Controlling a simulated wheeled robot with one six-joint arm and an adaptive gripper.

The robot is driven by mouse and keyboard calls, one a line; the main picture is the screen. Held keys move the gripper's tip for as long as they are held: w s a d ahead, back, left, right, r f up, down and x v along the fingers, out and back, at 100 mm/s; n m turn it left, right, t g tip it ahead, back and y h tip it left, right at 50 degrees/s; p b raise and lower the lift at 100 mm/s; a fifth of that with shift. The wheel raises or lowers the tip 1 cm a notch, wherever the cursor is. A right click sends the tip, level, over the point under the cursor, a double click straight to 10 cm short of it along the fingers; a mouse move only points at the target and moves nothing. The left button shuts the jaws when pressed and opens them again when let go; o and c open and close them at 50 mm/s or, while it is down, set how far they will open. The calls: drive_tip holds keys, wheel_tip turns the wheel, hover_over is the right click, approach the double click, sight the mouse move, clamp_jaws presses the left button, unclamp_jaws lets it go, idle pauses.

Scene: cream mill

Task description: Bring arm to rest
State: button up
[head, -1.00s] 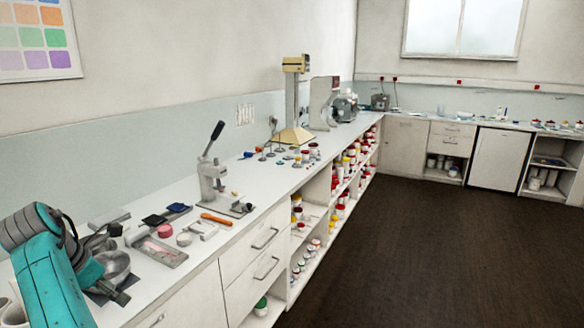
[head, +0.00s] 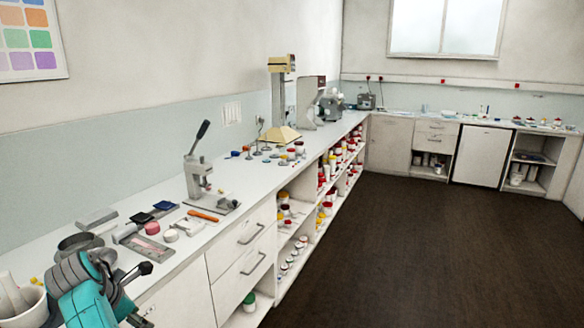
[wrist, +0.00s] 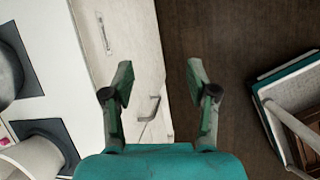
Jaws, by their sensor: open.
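My teal arm and gripper (head: 147,293) are at the lower left of the head view, by the front edge of the counter (head: 185,255). In the wrist view my gripper (wrist: 160,78) has its two fingers wide apart, with nothing between them. The fingers hang in front of the white drawer fronts (wrist: 138,50), over the dark floor (wrist: 172,25). The gripper touches nothing that I can see.
A white mortar with a pestle (head: 14,298) and a metal bowl (head: 78,243) stand close to my arm. A hand press (head: 196,178) and small tools stand farther along the counter. The brown floor (head: 400,250) to the right is clear.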

drive_tip(key=w+d+f+m+t+y, duration=0.1)
drive_tip(key=d+f+m, duration=0.2)
drive_tip(key=d+f, duration=0.75)
drive_tip(key=d+f+m+t+y, duration=0.1)
drive_tip(key=d+f+m, duration=0.2)
drive_tip(key=d+f, duration=0.8)
drive_tip(key=s+d+f+m+t+y, duration=0.1)
drive_tip(key=s+d+f+m, duration=0.2)
drive_tip(key=s+d+f, duration=0.4)
drive_tip(key=s+d+f+m+t, duration=0.1)
drive_tip(key=s+d+f+m, duration=0.3)
drive_tip(key=s+d+f, duration=0.45)
drive_tip(key=s+d+r+m+t, duration=0.1)
drive_tip(key=s+d+r+m, duration=0.3)
drive_tip(key=s+d, duration=0.35)
drive_tip(key=s+d+r+m+t, duration=0.2)
drive_tip(key=s+d+r+m, duration=0.15)
drive_tip(key=s+d, duration=0.45)
drive_tip(key=s+d+r+m+t+h, duration=0.1)
drive_tip(key=s+r+m, duration=0.3)
drive_tip(key=s+r, duration=0.4)
drive_tip(key=s+d+r+m+t+h, duration=0.1)
drive_tip(key=s+d+r+m, duration=0.3)
drive_tip(key=s+r, duration=0.4)
wheel_tip(320, 180, up, 6)
drive_tip(key=shift+s+d+r+m+t, duration=0.15)
drive_tip(key=shift+s+m+t, duration=0.25)
drive_tip(key=shift+m+t, duration=0.2)
